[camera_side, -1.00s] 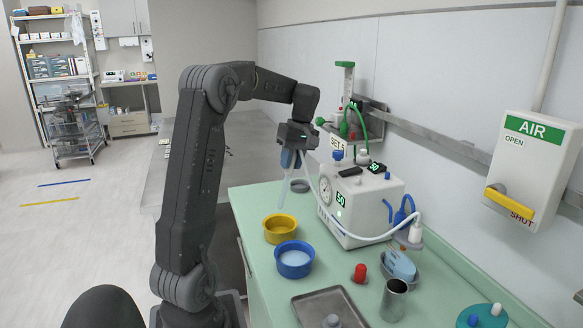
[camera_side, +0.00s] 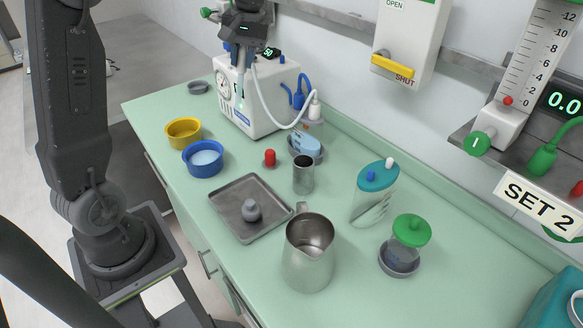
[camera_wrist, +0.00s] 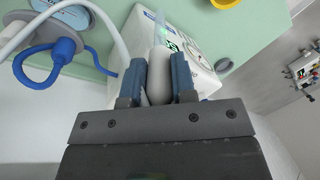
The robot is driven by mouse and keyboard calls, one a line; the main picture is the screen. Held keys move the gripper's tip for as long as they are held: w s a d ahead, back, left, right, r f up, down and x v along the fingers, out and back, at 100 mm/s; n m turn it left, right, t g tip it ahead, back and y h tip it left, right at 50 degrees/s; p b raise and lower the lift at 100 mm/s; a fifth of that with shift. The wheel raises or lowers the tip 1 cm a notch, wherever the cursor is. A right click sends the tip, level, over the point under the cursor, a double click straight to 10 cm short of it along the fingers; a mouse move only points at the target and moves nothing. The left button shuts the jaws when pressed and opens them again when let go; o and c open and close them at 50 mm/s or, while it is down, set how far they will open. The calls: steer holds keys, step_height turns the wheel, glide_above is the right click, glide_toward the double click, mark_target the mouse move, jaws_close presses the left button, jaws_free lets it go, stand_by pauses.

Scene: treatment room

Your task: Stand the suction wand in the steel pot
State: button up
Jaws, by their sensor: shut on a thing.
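The suction wand, a pale stem, is pinched between the two blue fingers of my gripper (camera_wrist: 158,80), and its pale body (camera_wrist: 160,62) shows between them in the wrist view. In the side view my gripper (camera_side: 241,42) hangs over the white suction machine (camera_side: 262,92), and the wand reaches down in front of it, hard to make out. A white hose (camera_side: 262,100) loops from near the gripper to the machine's right side. The steel pot (camera_side: 303,178), a small upright open cylinder, stands on the green counter, nearer the camera and to the right, apart from the wand.
A red cap (camera_side: 270,158) and a blue item in a dish (camera_side: 305,147) stand near the pot. A tray (camera_side: 225,196), a steel jug (camera_side: 311,262) and a teal-lidded canister (camera_side: 375,185) surround its near side. Yellow (camera_side: 183,136) and blue (camera_side: 203,167) bowls stand left.

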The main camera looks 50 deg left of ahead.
steer(key=w+d+m+t+h, duration=0.15)
steer(key=d+m, duration=0.65)
steer(key=d, duration=1.2)
step_height(320, 180, down, 10)
steer(key=shift+s+d+f, duration=0.15)
steer(key=shift+s+d, duration=0.2)
steer(key=shift+d, duration=0.05)
steer(key=shift+f, duration=0.2)
steer(key=o, duration=0.9)
steer(key=shift+r, duration=0.1)
